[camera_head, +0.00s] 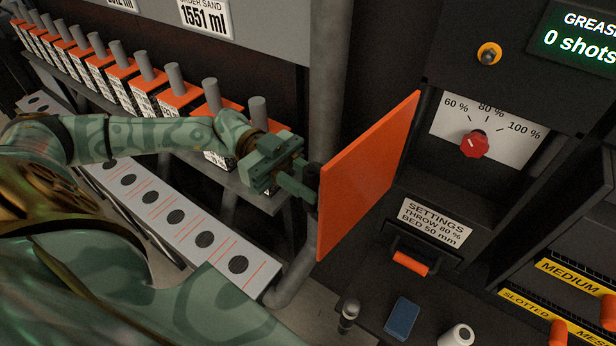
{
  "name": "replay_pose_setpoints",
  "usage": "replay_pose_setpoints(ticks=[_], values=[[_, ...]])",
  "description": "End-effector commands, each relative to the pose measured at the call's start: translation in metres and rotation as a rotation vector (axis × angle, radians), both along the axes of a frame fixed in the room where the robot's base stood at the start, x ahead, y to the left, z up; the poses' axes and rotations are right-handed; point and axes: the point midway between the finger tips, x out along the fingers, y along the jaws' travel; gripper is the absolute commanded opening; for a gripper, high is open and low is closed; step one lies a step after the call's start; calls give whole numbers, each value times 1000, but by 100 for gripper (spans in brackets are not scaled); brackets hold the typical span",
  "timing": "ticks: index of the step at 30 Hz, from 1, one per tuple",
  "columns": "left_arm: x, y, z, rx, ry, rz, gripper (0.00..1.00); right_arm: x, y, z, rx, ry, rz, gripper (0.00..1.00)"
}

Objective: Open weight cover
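An orange flat panel, which I take to be the weight cover (368,178), stands swung out from the dark machine front, its right edge near the dial plate. A dark handle (312,181) sits at its left edge, on the far face, mostly hidden. My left gripper (306,179) reaches in from the left and its fingers meet this handle. They seem closed around it, though the tips are partly hidden. My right gripper is not in view.
A red knob (474,144) on a percent dial is right of the panel. Below are a settings label (433,222), an orange-grip handle (410,263), a blue block (402,318) and a white roll (457,337). A grey post (333,90) stands behind the panel; orange-topped boxes line a left shelf.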

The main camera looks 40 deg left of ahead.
Motion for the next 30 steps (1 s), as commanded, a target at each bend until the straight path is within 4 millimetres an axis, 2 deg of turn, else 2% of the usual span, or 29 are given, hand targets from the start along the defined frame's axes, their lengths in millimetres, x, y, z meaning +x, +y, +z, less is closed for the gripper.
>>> replay_pose_setpoints(ticks=[7,8,9,10,23,26,30], values=[[2,1,1,0,-3,4,0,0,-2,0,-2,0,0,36],[2,1,1,0,-3,4,25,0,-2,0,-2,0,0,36],[2,1,1,-1,-3,4,36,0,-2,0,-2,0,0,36],[2,1,1,-1,-3,4,42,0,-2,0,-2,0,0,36],[1,2,0,0,-1,2,42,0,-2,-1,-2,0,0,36],[2,11,-1,2,1,3,42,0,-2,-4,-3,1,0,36],[4,39,-4,5,2,6,42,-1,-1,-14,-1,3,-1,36]])
